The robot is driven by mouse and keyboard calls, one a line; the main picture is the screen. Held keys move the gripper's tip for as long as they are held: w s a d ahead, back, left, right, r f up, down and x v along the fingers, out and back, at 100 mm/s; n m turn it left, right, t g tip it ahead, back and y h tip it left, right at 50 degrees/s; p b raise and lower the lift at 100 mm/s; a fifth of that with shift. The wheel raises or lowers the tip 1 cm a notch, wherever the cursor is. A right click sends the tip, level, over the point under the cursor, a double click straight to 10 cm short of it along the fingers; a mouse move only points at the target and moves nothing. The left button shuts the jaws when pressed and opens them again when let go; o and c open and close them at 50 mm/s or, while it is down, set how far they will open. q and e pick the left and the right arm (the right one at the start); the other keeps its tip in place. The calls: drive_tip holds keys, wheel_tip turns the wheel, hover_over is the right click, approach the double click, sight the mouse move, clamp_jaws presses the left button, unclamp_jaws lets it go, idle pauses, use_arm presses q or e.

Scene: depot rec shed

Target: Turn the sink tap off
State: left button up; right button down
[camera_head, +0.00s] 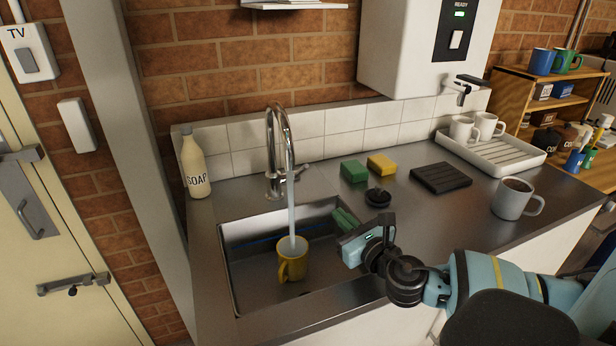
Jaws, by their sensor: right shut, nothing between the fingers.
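The chrome sink tap (271,150) stands behind the sink (222,262), with a tall curved spout. Its small lever (300,169) points out to the right of the tap's base. A stream of water (291,212) runs from the spout down into a yellow mug (293,262) standing in the sink. My right gripper (343,217) is shut and empty. It is over the right side of the sink, in front of and to the right of the tap lever, apart from it. My left gripper is not in view.
A soap bottle (195,165) stands left of the tap. Green (353,171) and yellow (381,164) sponges, a black plug (378,196) and a black ribbed mat (441,178) lie right of it. A grey mug (514,199) and a white tray (510,160) with cups stand further right.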

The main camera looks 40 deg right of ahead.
approach(298, 173)
drive_tip(key=d+f, duration=0.1)
drive_tip(key=f, duration=0.1)
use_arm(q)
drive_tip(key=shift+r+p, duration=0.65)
use_arm(e)
drive_tip(key=w+r, duration=0.1)
drive_tip(key=w, duration=0.1)
drive_tip(key=w+r, duration=0.2)
